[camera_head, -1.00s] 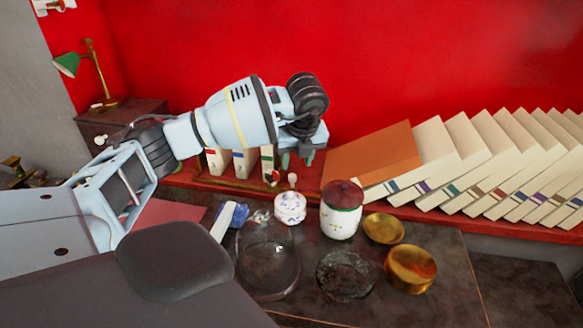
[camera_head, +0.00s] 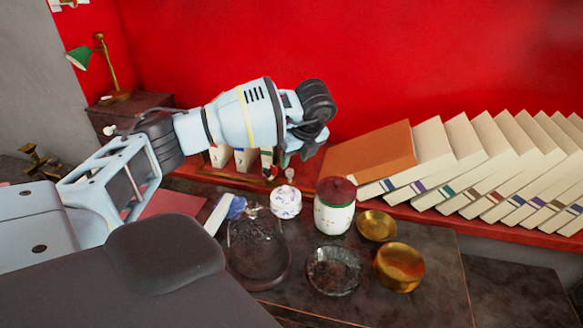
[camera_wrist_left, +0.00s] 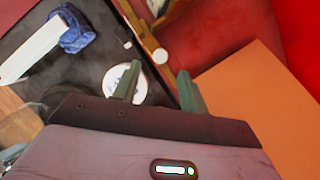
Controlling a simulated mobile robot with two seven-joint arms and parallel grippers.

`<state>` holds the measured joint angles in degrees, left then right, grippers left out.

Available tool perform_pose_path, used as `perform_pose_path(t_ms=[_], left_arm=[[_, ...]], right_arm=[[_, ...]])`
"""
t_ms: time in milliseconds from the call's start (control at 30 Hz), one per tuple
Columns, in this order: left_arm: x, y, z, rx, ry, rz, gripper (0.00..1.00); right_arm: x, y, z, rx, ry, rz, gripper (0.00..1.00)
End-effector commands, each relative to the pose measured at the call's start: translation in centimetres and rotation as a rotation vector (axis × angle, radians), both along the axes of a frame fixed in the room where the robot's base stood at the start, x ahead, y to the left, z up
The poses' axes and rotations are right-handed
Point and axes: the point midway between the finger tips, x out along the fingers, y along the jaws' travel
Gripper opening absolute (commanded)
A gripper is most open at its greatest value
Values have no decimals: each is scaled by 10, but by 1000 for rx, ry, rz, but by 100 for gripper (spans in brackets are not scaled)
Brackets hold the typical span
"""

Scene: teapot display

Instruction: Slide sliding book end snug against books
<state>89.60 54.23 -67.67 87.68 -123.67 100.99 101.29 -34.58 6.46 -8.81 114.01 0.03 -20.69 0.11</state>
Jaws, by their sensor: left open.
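Several small white books (camera_head: 244,160) with coloured labels stand upright in a low wooden holder on the red shelf, partly hidden behind my left arm. A brown upright piece (camera_head: 270,171) at their right side looks like the sliding book end; it is small and partly covered. My left gripper (camera_head: 303,150) is above and right of these books. In the left wrist view the two green fingers of the left gripper (camera_wrist_left: 158,88) are apart with nothing between them. A wooden bar (camera_wrist_left: 143,32) with a pale knob (camera_wrist_left: 160,56) lies beyond them. My right gripper is not in view.
An orange-brown slab (camera_head: 368,152) leans beside a row of tilted white books (camera_head: 470,165) on the shelf. A red-lidded jar (camera_head: 334,207), floral pot (camera_head: 285,202), glass dishes (camera_head: 333,271) and brass bowls (camera_head: 399,267) crowd the dark table in front. A green lamp (camera_head: 80,57) stands at left.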

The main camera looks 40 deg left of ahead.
Motion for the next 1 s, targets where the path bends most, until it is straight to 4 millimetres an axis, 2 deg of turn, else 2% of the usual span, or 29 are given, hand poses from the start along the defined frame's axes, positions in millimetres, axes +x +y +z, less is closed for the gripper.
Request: perform_pose_path(t_ms=[100, 300, 700, 1000], left_arm=[[2, 8, -19, 1, 3, 1, 43], [4, 16, -40, -1, 2, -1, 43], [5, 19, -47, -1, 0, -1, 43], [5, 19, -46, -1, 0, -1, 5]], right_arm=[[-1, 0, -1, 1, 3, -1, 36], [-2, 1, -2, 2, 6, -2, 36], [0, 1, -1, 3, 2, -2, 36], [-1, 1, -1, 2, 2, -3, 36]])
